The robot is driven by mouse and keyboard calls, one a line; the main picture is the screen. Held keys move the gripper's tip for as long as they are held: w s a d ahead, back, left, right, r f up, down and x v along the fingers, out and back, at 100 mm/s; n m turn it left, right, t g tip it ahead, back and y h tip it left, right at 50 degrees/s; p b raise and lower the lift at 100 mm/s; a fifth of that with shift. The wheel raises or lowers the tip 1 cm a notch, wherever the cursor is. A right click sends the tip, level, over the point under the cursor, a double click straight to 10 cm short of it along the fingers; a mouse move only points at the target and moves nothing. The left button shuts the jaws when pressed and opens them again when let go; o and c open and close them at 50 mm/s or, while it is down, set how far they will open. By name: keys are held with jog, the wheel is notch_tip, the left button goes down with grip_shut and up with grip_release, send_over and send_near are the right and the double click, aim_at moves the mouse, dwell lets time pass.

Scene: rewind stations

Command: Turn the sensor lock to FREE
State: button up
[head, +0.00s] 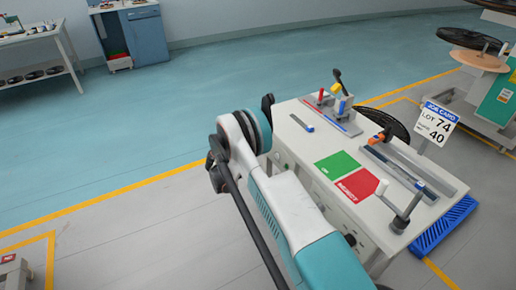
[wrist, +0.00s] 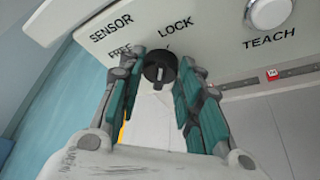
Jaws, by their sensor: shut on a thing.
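The sensor lock is a round black knob (wrist: 160,68) on a pale panel (wrist: 215,30) in the wrist view. "SENSOR LOCK" is printed above it and "FREE" to its upper left, with the last letters partly covered by a finger. My gripper (wrist: 161,76) is shut on the knob, with one teal and grey finger on each side of it. Which way the knob points is too small to tell. Any label to its right is hidden by the right finger. In the head view my arm covers this area, and the knob and fingertips do not show.
A white TEACH button (wrist: 268,12) sits right of the knob. A red-marked strip (wrist: 272,74) runs below it. Open floor lies left.

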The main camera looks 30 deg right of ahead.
jog(key=shift+w+r+n+g, duration=0.1)
jog(key=shift+w+n+g, duration=0.1)
jog(key=shift+n+g, duration=1.2)
jog(key=shift+w+n+g, duration=0.15)
jog(key=shift+n+g, duration=0.65)
jog(key=shift+n, duration=1.2)
jog(key=o, duration=1)
jog(key=shift+o, duration=0.2)
jog(key=v, duration=1.2)
jog(key=shift+r, duration=0.2)
jog(key=shift+w+d, duration=0.1)
